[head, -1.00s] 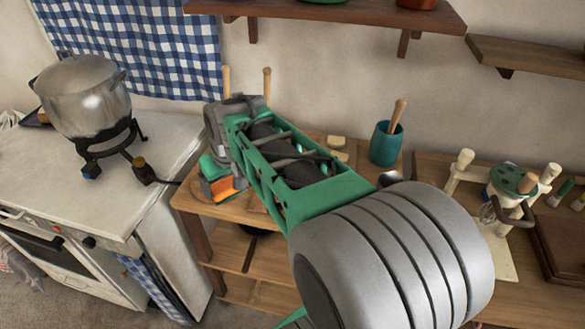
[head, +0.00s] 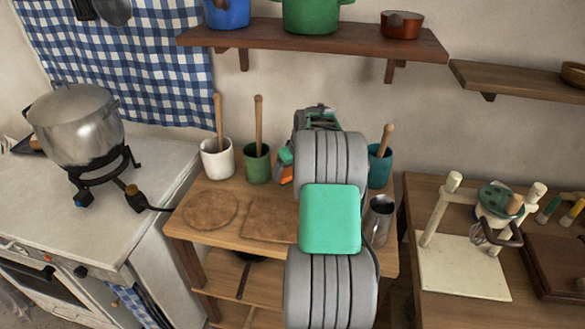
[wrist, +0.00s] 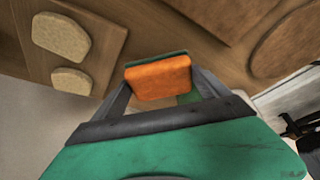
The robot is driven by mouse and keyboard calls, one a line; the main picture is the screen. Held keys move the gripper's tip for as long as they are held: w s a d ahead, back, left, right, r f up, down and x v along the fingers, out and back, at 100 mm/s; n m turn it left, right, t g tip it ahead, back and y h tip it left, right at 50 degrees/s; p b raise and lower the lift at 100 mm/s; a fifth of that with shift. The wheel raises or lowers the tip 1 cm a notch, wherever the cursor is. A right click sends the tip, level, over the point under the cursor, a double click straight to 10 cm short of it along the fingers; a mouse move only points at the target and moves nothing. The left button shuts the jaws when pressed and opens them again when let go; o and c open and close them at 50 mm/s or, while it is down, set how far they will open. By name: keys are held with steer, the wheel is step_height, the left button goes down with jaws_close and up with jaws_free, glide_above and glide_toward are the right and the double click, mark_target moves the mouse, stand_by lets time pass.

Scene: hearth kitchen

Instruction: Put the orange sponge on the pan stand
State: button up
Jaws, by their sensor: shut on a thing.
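My gripper (wrist: 160,92) is shut on the orange sponge (wrist: 158,80), holding it between its fingers in the wrist view. In the head view only a small orange edge of the sponge (head: 283,173) shows left of my wrist; my arm hides the rest. The sponge is over a wooden stand (head: 205,236) with lower shelves, beside the green cup; whether it touches anything is unclear. A dark pan (head: 250,257) shows partly on a lower shelf, so this may be the pan stand; no label confirms it.
The stand's top holds a round board (head: 210,210), a square board (head: 268,220), a white crock (head: 217,158), a green cup (head: 257,163), a teal cup (head: 379,168) and a metal jug (head: 378,220). Two pale slices (wrist: 60,38) lie below in the wrist view. A wall shelf (head: 310,38) hangs above.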

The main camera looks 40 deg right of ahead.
mark_target(293, 171)
steer(key=w+d, duration=0.2)
steer(key=d, duration=0.1)
steer(key=shift+w+f+p, duration=0.1)
steer(key=shift+w+p, duration=0.05)
steer(key=shift+p, duration=0.25)
steer(key=shift+f+p, duration=0.35)
steer(key=shift+f, duration=1.45)
steer(key=o, duration=1.2)
steer(key=shift+c, duration=0.2)
